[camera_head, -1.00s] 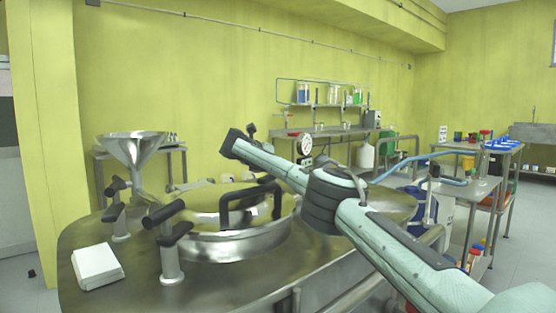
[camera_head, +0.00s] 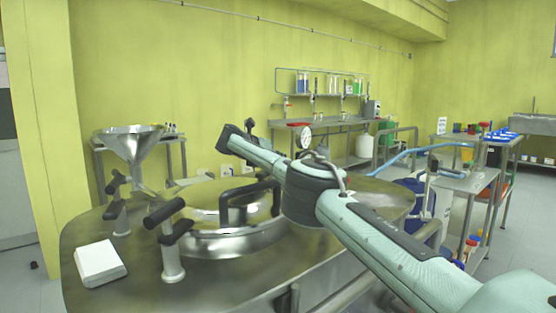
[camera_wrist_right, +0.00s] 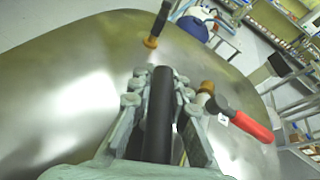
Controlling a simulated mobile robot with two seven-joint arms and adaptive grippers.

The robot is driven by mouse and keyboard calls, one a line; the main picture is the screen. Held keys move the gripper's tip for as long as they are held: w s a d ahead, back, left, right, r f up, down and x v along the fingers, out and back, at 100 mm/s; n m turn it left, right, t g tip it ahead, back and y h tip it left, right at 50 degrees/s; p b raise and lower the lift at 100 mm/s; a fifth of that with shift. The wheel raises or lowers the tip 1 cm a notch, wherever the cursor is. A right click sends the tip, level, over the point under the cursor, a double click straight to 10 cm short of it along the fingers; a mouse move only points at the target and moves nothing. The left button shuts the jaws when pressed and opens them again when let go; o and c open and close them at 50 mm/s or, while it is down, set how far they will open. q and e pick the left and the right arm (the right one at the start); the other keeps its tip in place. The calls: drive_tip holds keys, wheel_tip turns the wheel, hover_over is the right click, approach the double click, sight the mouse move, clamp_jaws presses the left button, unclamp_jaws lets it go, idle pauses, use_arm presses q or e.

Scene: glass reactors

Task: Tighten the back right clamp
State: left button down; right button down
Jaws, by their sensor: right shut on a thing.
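The steel reactor lid (camera_head: 235,243) with a black bar handle (camera_head: 236,190) sits on the steel vessel top (camera_head: 190,285) in the head view. Two clamps with black grips, the front left clamp (camera_head: 171,262) and the back left clamp (camera_head: 120,215), stand at the lid's left side. My right arm reaches across the lid's right side and hides much of the back right area. In the right wrist view my right gripper (camera_wrist_right: 162,78) is shut on a black clamp handle (camera_wrist_right: 157,120). The handle's lower part is hidden. My left gripper is not in view.
A white block (camera_head: 100,263) lies on the vessel top at the front left. A steel funnel (camera_head: 133,145) stands behind on the left. A pressure gauge (camera_head: 304,137) rises beyond my arm. A red-handled valve (camera_wrist_right: 250,126) is close right of the gripper in the wrist view.

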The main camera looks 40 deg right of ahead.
drive_tip(key=c, duration=1.4)
unclamp_jaws()
drive_tip(key=shift+c, duration=0.2)
drive_tip(key=shift+a+r, duration=0.1)
drive_tip(key=shift+s+a+r, duration=0.15)
drive_tip(key=shift+a+r, duration=0.1)
drive_tip(key=shift+a, duration=0.25)
wheel_tip(320, 180, up, 4)
hover_over(257, 173)
drive_tip(key=shift+s+a, duration=0.15)
drive_tip(key=shift+a, duration=0.05)
drive_tip(key=shift+f, duration=0.1)
